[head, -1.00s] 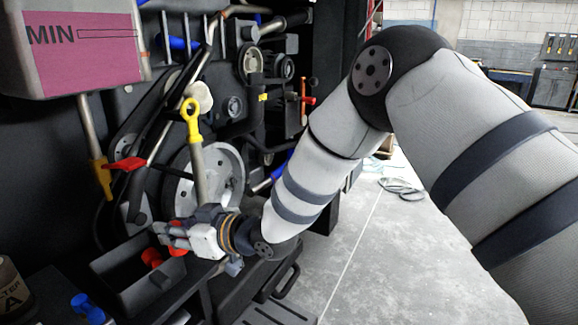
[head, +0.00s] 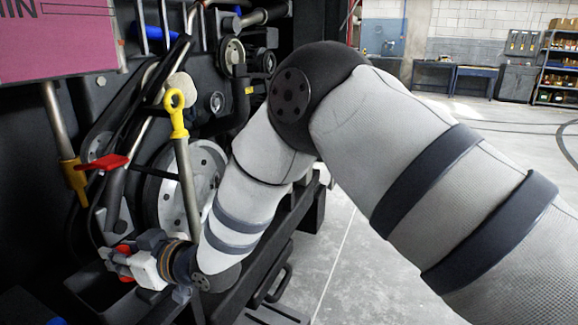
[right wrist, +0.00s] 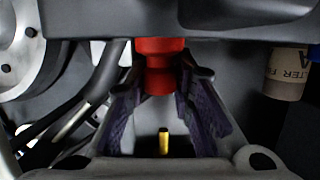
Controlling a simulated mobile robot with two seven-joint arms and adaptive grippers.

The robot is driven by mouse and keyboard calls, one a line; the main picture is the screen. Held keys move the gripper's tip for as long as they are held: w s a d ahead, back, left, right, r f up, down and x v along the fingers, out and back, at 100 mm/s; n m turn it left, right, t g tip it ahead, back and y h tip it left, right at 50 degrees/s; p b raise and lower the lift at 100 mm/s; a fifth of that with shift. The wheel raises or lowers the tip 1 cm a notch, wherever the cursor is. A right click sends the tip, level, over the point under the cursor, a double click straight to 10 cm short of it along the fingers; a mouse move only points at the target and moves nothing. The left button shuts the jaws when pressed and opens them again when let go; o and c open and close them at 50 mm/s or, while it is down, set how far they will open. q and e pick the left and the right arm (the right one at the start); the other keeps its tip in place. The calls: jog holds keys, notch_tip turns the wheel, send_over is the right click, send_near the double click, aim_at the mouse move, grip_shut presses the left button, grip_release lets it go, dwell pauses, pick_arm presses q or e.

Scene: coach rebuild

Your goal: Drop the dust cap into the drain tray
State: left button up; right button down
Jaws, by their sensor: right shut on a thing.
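My right gripper (head: 112,266) is low at the left in the head view, in front of the engine. It is shut on a red piece, likely the dust cap (right wrist: 160,66), which stands between its fingertips in the right wrist view. Red also shows beside the fingers in the head view, but I cannot tell which red part is held. The drain tray cannot be made out for certain; the area below the gripper is dark. My left gripper is not in view.
A yellow-ringed dipstick (head: 177,112) and a red lever (head: 104,163) stand above the gripper, near a large metal disc (head: 200,180). A filter bottle (right wrist: 288,76) stands at the right in the right wrist view. Open floor (head: 375,260) lies to the right.

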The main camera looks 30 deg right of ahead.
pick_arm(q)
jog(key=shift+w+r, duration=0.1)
pick_arm(e)
jog(key=c, duration=1.3)
grip_release()
jog(key=shift+r, duration=0.15)
jog(key=v, duration=1.2)
